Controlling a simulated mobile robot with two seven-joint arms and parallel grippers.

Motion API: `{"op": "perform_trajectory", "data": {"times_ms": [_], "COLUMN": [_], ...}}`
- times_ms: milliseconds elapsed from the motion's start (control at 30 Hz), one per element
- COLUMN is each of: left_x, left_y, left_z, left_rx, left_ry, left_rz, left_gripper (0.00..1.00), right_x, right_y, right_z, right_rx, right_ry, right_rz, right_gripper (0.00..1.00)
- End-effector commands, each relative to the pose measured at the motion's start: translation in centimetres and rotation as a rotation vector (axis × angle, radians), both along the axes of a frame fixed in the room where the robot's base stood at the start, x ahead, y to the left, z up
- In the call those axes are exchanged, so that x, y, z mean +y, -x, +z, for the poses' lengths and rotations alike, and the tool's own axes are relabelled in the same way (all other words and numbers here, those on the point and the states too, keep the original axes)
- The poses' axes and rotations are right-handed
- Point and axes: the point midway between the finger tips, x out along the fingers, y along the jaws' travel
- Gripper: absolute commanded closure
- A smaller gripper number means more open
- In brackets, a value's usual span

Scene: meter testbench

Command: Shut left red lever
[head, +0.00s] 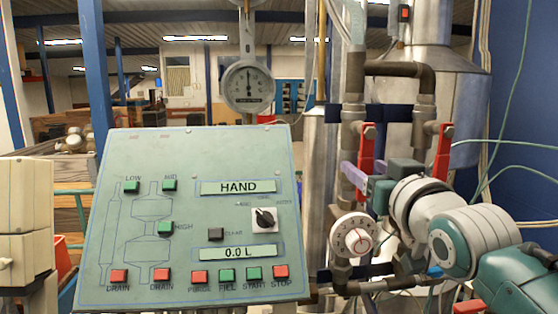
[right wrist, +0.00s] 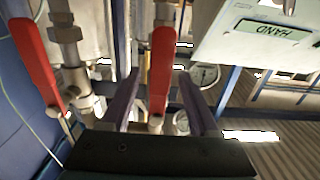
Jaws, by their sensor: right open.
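The left red lever (head: 367,148) runs roughly upright along the left pipe, right of the panel. Its lower part is partly hidden by my right gripper (head: 361,176). In the right wrist view, which is upside down, the same lever (right wrist: 160,72) lies between the two purple fingers, with a gap visible on each side. My right gripper is open around it. The right red lever (head: 442,150) is also upright, along the other pipe; in the right wrist view it is the red lever (right wrist: 33,62) at the left, outside the fingers. My left gripper is not in view.
A sloped control panel (head: 125,225) reading HAND and 0.0 L stands left of the pipes. A white round dial (head: 354,238) sits below my gripper. A pressure gauge (head: 248,87) is behind the panel. Metal pipes (head: 352,110) stand close around the levers.

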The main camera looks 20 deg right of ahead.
Motion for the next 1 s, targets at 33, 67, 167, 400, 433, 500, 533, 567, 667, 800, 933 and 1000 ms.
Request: {"op": "perform_trajectory", "data": {"times_ms": [33,67,167,400,433,500,533,567,667,800,933,1000], "left_x": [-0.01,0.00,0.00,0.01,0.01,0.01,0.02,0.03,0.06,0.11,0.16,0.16], "left_y": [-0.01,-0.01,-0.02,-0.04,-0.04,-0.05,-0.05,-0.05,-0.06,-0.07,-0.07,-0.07], "left_z": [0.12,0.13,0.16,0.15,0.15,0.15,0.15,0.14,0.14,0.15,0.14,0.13], "left_rx": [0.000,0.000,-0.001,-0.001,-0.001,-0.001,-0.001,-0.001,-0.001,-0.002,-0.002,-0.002], "left_ry": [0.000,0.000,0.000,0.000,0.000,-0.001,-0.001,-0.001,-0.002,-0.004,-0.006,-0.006], "left_rz": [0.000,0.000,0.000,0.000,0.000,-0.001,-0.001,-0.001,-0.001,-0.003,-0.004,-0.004], "left_gripper": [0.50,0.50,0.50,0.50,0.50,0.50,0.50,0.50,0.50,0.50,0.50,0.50], "right_x": [-0.11,-0.15,-0.22,-0.23,-0.22,-0.22,-0.22,-0.22,-0.21,-0.21,-0.21,-0.21], "right_y": [-0.38,-0.54,-0.85,-0.93,-0.93,-0.92,-0.92,-0.91,-0.92,-0.91,-0.91,-0.91], "right_z": [0.09,0.07,0.00,0.00,-0.01,-0.01,-0.01,-0.02,-0.02,-0.02,-0.03,-0.03], "right_rx": [0.000,0.000,0.001,0.000,0.000,0.001,0.001,0.001,0.001,0.001,0.001,0.001], "right_ry": [0.000,0.000,0.000,0.000,0.000,0.000,0.000,0.000,0.000,0.000,0.000,0.000], "right_rz": [0.000,0.000,0.000,0.000,0.000,0.000,0.000,0.000,0.000,0.000,0.000,0.000], "right_gripper": [0.39,0.39,0.39,0.39,0.39,0.47,0.50,0.53,0.65,0.80,0.95,1.00]}}
